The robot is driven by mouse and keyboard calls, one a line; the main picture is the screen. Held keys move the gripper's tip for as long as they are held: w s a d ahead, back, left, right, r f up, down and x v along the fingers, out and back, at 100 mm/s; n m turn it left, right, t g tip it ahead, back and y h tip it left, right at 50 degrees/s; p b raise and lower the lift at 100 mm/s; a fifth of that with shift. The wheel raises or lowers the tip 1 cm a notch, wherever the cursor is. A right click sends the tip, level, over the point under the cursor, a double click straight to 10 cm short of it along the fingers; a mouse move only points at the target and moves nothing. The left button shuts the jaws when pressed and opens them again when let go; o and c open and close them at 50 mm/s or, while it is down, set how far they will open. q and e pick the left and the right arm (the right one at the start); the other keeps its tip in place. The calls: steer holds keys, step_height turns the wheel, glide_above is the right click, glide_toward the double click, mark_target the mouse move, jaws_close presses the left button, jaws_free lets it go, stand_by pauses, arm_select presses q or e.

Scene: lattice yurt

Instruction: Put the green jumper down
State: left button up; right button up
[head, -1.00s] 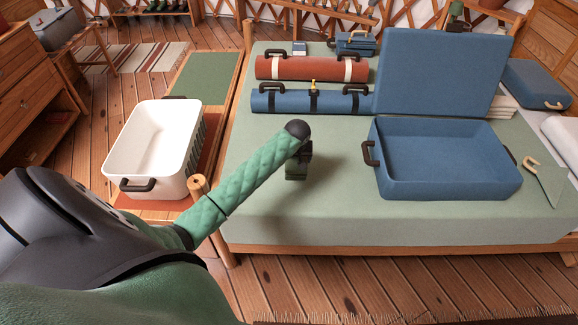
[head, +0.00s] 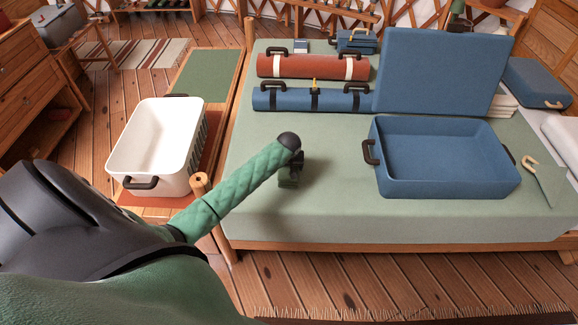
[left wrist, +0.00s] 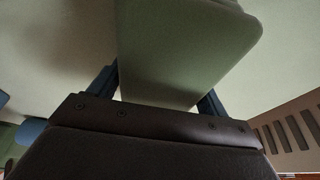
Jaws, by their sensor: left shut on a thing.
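The green jumper is a folded, pale green bundle (head: 288,183) low over the green-covered bed (head: 330,215), mostly hidden behind my left wrist in the head view. In the left wrist view the bundle (left wrist: 182,45) fills the space between the two fingers. My left gripper (head: 291,171) points down and is shut on it. I cannot tell whether its underside touches the cover. My right gripper is not in view.
An open blue suitcase (head: 380,180) stands to the right on the bed. A blue roll (head: 290,101) and a red roll (head: 320,68) lie behind. A white basket (head: 118,150) stands left of the bed. The cover around the gripper is clear.

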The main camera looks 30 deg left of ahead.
arm_select(q)
steer(key=o, duration=1.1)
steer(key=shift+f, duration=0.1)
